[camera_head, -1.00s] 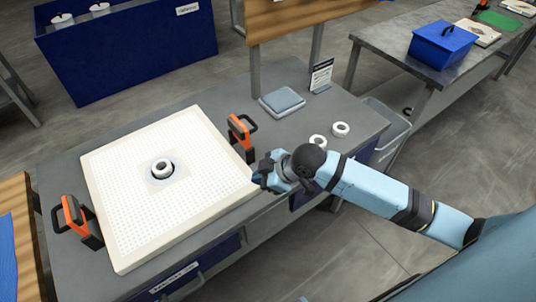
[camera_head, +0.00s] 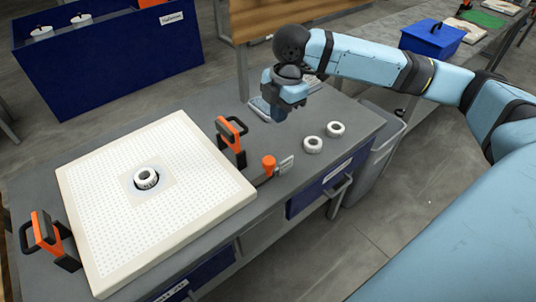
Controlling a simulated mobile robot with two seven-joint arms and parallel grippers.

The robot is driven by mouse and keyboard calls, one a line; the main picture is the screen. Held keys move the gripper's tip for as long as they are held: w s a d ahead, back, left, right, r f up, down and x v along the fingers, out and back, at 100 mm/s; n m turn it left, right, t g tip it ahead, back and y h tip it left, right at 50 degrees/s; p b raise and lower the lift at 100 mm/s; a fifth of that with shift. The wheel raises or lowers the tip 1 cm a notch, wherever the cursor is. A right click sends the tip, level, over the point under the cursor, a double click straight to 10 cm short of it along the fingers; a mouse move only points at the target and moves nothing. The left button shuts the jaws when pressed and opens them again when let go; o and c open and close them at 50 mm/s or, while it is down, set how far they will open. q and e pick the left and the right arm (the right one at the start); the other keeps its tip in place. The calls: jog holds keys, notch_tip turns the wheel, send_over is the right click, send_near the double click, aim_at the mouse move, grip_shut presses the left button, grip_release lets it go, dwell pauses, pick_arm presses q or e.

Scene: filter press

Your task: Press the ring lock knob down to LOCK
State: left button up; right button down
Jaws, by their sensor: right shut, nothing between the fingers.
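An orange knob (camera_head: 269,162) stands at the right edge of the white perforated plate (camera_head: 100,200), on the grey bench. A small light label plate (camera_head: 286,165) is beside it, its writing too small to read. My right gripper (camera_head: 279,114) is shut and empty, pointing down above the bench, behind the knob in the picture and apart from it. My left gripper is not in view.
Orange-and-black clamp handles stand at the plate's back right (camera_head: 231,135) and front left (camera_head: 48,238). A grey bin (camera_head: 375,150) stands at the bench's right.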

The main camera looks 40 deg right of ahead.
aim_at(271, 160)
jog(key=shift+f, duration=0.15)
jog(key=f, duration=0.4)
jog(key=a+f, duration=0.1)
jog(key=f, duration=0.4)
jog(key=f+b, duration=0.1)
jog(key=f, duration=0.3)
jog(key=shift+w+a+f, duration=0.25)
jog(key=shift+w+f, duration=0.05)
jog(key=shift+f, duration=0.05)
